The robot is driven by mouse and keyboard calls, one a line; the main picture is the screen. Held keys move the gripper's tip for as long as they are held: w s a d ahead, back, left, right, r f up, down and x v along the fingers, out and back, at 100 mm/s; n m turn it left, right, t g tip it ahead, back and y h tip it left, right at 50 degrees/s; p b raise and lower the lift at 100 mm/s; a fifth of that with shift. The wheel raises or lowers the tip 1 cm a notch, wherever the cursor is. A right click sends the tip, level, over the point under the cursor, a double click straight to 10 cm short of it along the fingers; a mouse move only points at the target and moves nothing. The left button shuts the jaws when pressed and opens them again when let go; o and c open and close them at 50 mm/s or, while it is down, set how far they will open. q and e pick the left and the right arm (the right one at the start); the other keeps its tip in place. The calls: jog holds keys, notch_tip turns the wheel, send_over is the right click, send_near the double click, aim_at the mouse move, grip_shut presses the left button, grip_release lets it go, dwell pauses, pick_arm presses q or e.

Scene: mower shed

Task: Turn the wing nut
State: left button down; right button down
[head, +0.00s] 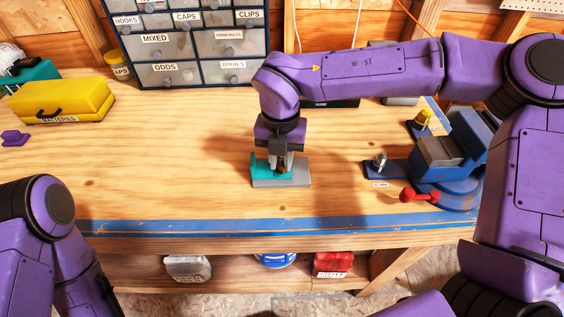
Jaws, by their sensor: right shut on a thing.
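My right gripper (279,166) points straight down at the middle of the workbench, over a small fixture. The fixture is a grey base plate (294,183) with a teal bracket (257,167) standing on its left part. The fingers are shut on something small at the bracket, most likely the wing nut. The wing nut itself is hidden by the fingers, so its angle cannot be told. My left gripper is not in view; only part of my left arm shows at the lower left.
A blue vise (452,178) with a red-ended handle (420,196) stands at the right. A yellow batteries box (62,101) lies at the left, and a drawer cabinet (195,40) stands at the back. The bench between the yellow box and the fixture is clear.

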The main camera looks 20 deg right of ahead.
jog(key=shift+m+b, duration=1.1)
jog(key=shift+m, duration=0.5)
jog(key=c, duration=1)
grip_release()
jog(key=shift+r, duration=0.1)
notch_tip(320, 180, up, 10)
jog(key=shift+r+b, duration=0.25)
jog(key=shift+b, duration=0.3)
